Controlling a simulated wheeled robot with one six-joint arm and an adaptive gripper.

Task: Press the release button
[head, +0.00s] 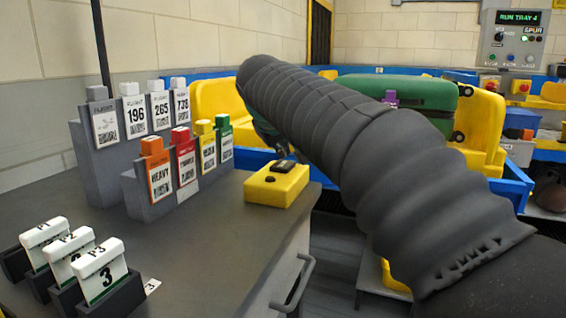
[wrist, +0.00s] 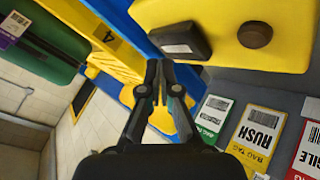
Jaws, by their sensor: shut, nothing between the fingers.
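The yellow button box (head: 262,190) stands on the dark counter near its right edge. In the wrist view the yellow box (wrist: 290,50) fills the upper right, with a round dark button (wrist: 255,34) and a dark block with a grey plate (wrist: 178,38) on it. My gripper (wrist: 159,66) is shut and empty, its fingertips just below the dark block in the picture and left of the round button. I cannot tell whether they touch the box. In the head view my arm's sleeve hides most of the gripper.
Racks of coloured tags (head: 180,165) stand on the counter left of the box, and white tags in holders (head: 95,268) at its front left. Behind are yellow trays (head: 210,100), a green suitcase (head: 430,95) and a blue conveyor edge (head: 515,185). A control panel (head: 513,40) is at the upper right.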

